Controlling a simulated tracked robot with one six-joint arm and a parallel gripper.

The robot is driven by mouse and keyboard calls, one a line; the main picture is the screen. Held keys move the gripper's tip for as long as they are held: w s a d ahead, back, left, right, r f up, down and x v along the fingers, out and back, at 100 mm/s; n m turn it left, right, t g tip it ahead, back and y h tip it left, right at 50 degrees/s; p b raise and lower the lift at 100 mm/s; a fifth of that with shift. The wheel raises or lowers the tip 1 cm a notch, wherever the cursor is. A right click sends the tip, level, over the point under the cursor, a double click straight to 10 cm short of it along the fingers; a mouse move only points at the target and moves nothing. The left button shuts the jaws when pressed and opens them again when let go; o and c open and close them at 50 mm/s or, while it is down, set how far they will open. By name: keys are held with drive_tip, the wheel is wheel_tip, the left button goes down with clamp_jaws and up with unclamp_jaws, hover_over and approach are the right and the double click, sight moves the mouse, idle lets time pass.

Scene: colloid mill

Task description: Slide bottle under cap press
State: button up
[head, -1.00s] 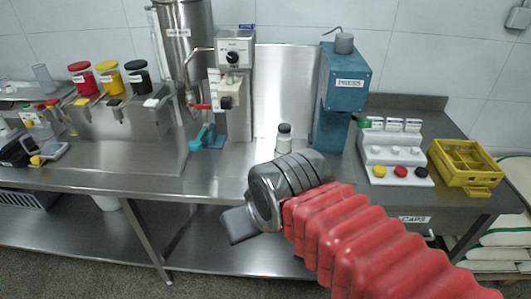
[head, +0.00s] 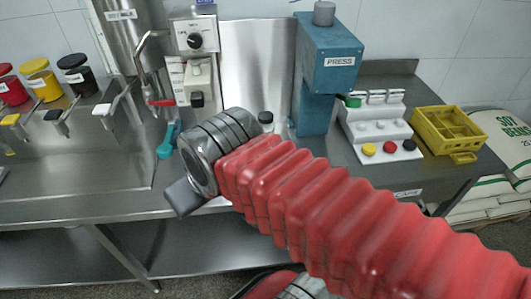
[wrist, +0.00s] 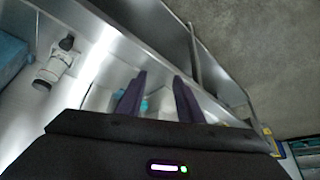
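The bottle is a small pale one with a black cap (head: 266,118). In the head view only its top shows above my arm, just left of the press. In the wrist view the bottle (wrist: 54,66) is at the upper left, outside my fingers. The blue cap press (head: 329,62), labelled PRESS, stands on the bench right of the bottle. A blue edge at the left of the wrist view looks like the press (wrist: 10,55). My gripper (wrist: 158,92) is open, with two dark fingers apart and nothing between them. In the head view my gripper (head: 184,197) is over the bench's front edge.
A white cap rack (head: 378,130) and a yellow crate (head: 452,112) stand right of the press. The mill (head: 196,60) with a red-handled tap and a teal handle (head: 168,142) stands left of the bottle. Soy bean sacks (head: 505,140) lie at the far right.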

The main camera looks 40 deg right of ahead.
drive_tip(key=shift+d, duration=0.1)
drive_tip(key=w+d+f+n, duration=0.1)
drive_tip(key=w+d, duration=0.1)
drive_tip(key=d, duration=1.2)
drive_tip(key=w+d+f+n+g, duration=0.1)
drive_tip(key=w+d+f, duration=0.1)
drive_tip(key=d, duration=1.3)
drive_tip(key=shift+w+d+f+y, duration=0.15)
drive_tip(key=shift+w+f+y, duration=0.15)
drive_tip(key=shift+y, duration=0.1)
drive_tip(key=x, duration=1.3)
drive_tip(key=shift+w+f, duration=0.1)
drive_tip(key=shift+f, duration=0.3)
drive_tip(key=shift+c, duration=0.7)
clamp_jaws()
